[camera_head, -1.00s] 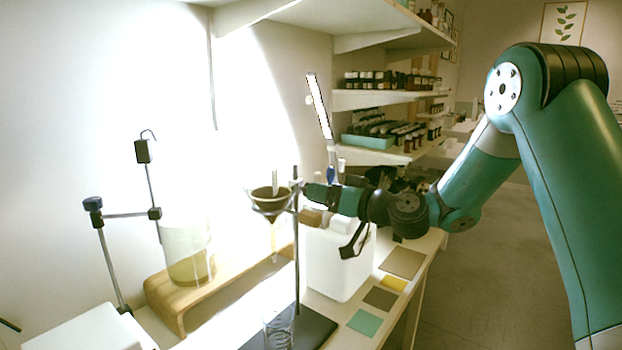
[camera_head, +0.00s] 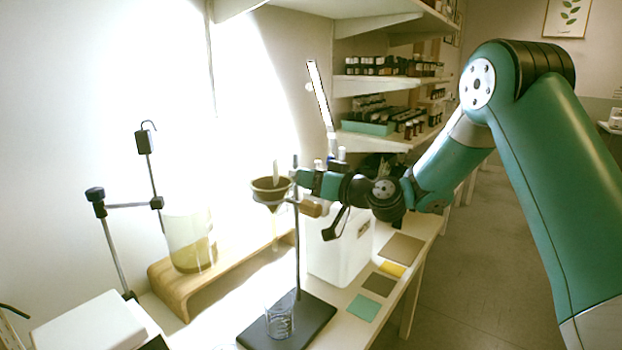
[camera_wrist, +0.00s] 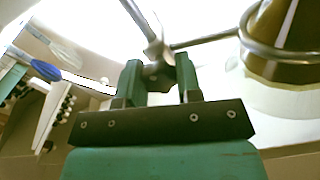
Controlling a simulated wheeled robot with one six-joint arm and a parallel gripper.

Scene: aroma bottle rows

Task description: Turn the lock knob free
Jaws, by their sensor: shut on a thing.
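A metal stand with a vertical rod (camera_head: 298,250) rises from a dark base plate (camera_head: 312,322) on the bench. Its ring carries a brown funnel (camera_head: 270,190), which also shows at the upper right of the wrist view (camera_wrist: 295,25). My gripper (camera_head: 298,180) is at the rod's upper part, right of the funnel. In the wrist view, my gripper's two green fingers (camera_wrist: 158,80) are shut on the small dark lock knob (camera_wrist: 158,72) at the rod-and-ring joint. Most of the knob is hidden between the fingers, and its turn cannot be read.
A glass beaker (camera_head: 279,321) stands on the base plate. A white container (camera_head: 338,250) is behind the stand. A wooden riser (camera_head: 180,295) bears a jar of yellow liquid (camera_head: 190,242) on the left. Bottle shelves (camera_head: 375,82) are behind my arm. Coloured cards (camera_head: 363,307) lie at the bench edge.

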